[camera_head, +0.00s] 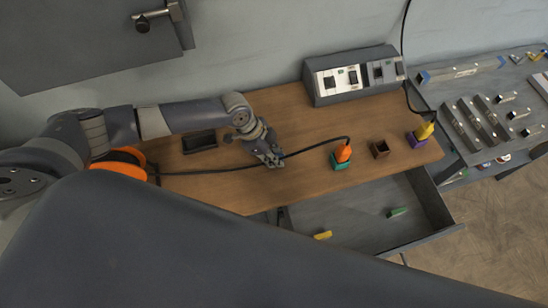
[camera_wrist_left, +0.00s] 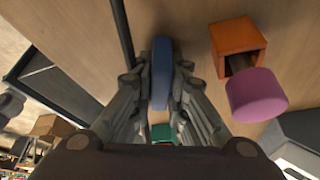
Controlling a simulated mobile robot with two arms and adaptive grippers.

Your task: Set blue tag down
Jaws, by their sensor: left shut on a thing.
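My left gripper (camera_head: 270,160) is over the wooden worktop (camera_head: 230,185) in the head view, near its middle. In the left wrist view, the fingers of this gripper (camera_wrist_left: 162,100) are shut on the blue tag (camera_wrist_left: 161,68), a slim blue piece held lengthwise between them. The tag is hidden in the head view. The pictures do not show clearly whether it touches the wood. My right gripper is not in view.
An open drawer (camera_head: 330,225) holds a yellow tag (camera_head: 322,235) and a green tag (camera_head: 398,211). A teal holder (camera_head: 340,163), a brown box (camera_head: 380,149) and a purple holder (camera_head: 417,139) stand to the right. A black cable (camera_head: 215,169) crosses the worktop; a grey switch box (camera_head: 350,75) stands behind.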

